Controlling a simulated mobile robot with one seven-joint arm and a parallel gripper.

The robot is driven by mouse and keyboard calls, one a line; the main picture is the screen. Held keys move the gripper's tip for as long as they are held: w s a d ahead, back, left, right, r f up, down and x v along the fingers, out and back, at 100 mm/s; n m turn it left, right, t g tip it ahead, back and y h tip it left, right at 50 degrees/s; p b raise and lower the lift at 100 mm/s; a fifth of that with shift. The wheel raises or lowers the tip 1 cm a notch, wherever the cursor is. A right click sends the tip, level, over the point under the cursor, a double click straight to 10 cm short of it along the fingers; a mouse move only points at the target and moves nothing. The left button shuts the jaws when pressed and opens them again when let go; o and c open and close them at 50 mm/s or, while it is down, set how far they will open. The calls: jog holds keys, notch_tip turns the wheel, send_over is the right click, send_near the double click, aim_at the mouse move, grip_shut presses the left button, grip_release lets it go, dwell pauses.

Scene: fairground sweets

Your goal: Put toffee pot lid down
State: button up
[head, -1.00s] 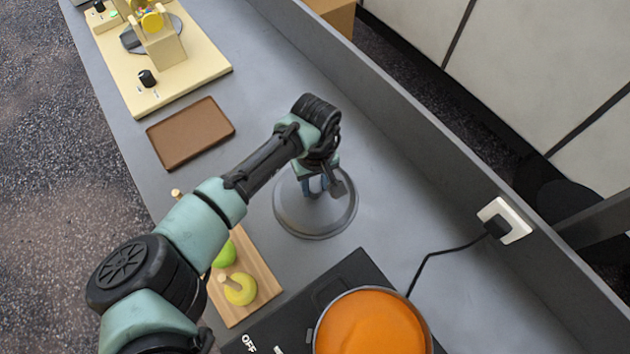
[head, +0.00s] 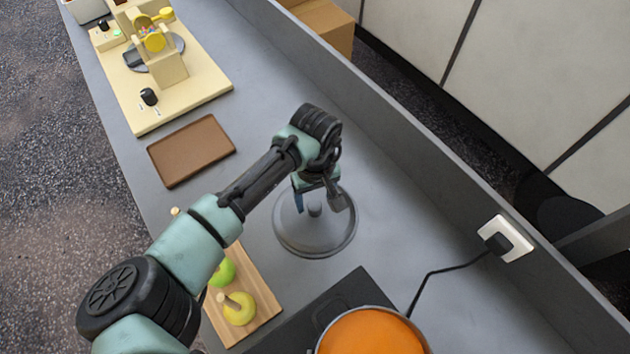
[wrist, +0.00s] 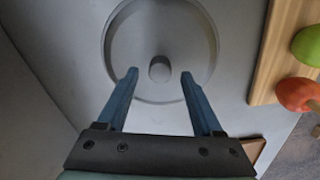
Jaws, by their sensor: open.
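The toffee pot lid (head: 300,238) is a round grey disc with a small knob (head: 314,209). It lies flat on the grey counter, and it also shows in the wrist view (wrist: 195,62). My gripper (head: 318,203) is over the lid. In the wrist view my gripper (wrist: 159,74) is open, with blue fingers apart on either side of the knob and nothing between them touching it. The toffee pot (head: 372,334) with orange toffee stands uncovered at the bottom of the head view, partly cut off.
A wooden board (head: 262,290) with apples on sticks lies near the counter's front edge. A brown tray (head: 190,150) lies further left. A raised back wall runs behind the lid. A black cable (head: 440,272) runs to a wall socket.

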notch_tip(320, 180, up, 10)
jog(key=b, duration=0.1)
jog(key=w+d+r+m+t+h, duration=0.3)
jog(key=w+d+r+t, duration=0.15)
jog(key=d+r, duration=0.6)
jog(key=w+d+r+m+t+h, duration=0.35)
jog(key=d+r+t, duration=0.35)
jog(key=r, duration=0.6)
notch_tip(320, 180, up, 31)
jog(key=n+t+y, duration=0.2)
jog(key=t+y, duration=0.5)
jog(key=t, duration=0.9)
send_over(315, 206)
jog(key=s, duration=0.7)
jog(key=shift+s+f+h, duration=0.1)
jog(key=shift+s+h, duration=0.05)
jog(key=shift+h, duration=0.1)
